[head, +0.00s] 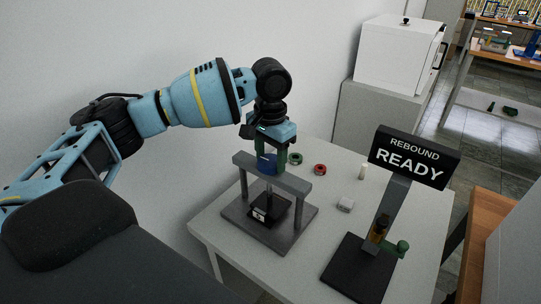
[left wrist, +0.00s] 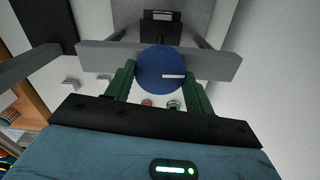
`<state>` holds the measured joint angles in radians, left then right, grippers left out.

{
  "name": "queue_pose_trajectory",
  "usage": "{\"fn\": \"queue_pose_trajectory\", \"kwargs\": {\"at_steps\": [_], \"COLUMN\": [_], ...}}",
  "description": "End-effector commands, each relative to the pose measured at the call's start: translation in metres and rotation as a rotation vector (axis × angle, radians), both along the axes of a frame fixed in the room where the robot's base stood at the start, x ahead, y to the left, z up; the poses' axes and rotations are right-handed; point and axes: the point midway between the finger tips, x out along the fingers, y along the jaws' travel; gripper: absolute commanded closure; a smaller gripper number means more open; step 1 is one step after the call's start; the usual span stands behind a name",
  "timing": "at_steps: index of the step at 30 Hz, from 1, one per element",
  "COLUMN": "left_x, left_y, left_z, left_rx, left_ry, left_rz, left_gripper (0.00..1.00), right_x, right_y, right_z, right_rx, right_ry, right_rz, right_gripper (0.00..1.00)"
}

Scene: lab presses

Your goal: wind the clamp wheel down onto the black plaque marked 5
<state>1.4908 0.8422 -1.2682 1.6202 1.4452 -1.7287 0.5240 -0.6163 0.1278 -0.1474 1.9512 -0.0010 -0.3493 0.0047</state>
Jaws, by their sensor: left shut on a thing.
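The clamp press is a grey frame with a crossbar (head: 290,183) on two posts above a flat base. The blue clamp wheel (head: 266,165) sits on top of the crossbar; it also shows in the left wrist view as a blue disc (left wrist: 160,66) with a white stripe. My left gripper (head: 271,158) points down from above, its green fingers shut on the wheel's two sides. The black plaque (head: 280,207) lies on the base under the crossbar, with a pale label at its front. I cannot tell whether the screw touches it. My right gripper is out of view.
On the same white table (head: 337,217) are a green ring (head: 295,158), a red ring (head: 320,169), small white pieces and a sign (head: 414,157) reading REBOUND READY on a black stand. A wall is close on the left. A white cabinet (head: 397,53) stands behind.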

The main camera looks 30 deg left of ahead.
Motion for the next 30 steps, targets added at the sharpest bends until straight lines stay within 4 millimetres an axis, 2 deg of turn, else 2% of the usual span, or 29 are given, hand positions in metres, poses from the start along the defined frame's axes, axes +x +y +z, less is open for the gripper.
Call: {"fn": "queue_pose_trajectory", "kwargs": {"at_steps": [8, 30], "left_x": [0.0001, -0.0007], "left_y": [-0.0006, -0.0016], "left_z": [0.0002, 0.0012], "left_rx": [-0.001, 0.001], "left_ry": [-0.001, -0.003], "left_rz": [-0.088, -0.667], "left_gripper": [0.69, 0.69], "right_x": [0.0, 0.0], "right_y": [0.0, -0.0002], "right_z": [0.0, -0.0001], "right_rx": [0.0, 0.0], "right_ry": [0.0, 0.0], "right_rz": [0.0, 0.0], "right_gripper": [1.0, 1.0]}}
